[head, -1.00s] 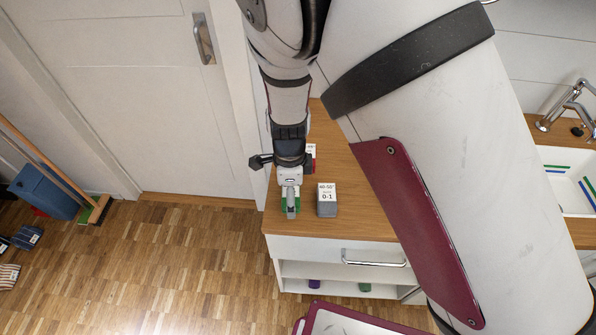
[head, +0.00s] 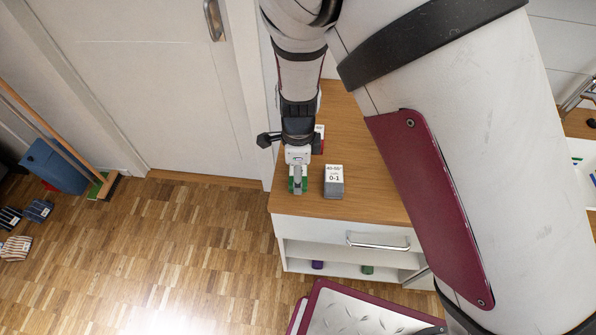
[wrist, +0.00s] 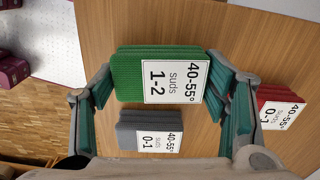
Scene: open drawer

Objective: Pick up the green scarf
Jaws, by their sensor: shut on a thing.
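The green scarf (wrist: 128,75) is a folded green block with a white label reading "40-55° suds 1-2". In the wrist view it lies between the two fingers of my gripper (wrist: 160,93). My gripper is shut on it, one finger at each side. In the head view my gripper (head: 297,188) points down near the counter's front left corner, with slivers of green showing beside the fingers. Most of the scarf is hidden there. I cannot tell whether it is clear of the counter.
A grey folded block (head: 334,190) stands close to the right of my gripper on the wooden counter (head: 370,195). A red block (wrist: 275,97) lies behind. A drawer with a handle (head: 378,243) is below. A broom (head: 60,140) and blue bin (head: 52,165) stand left.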

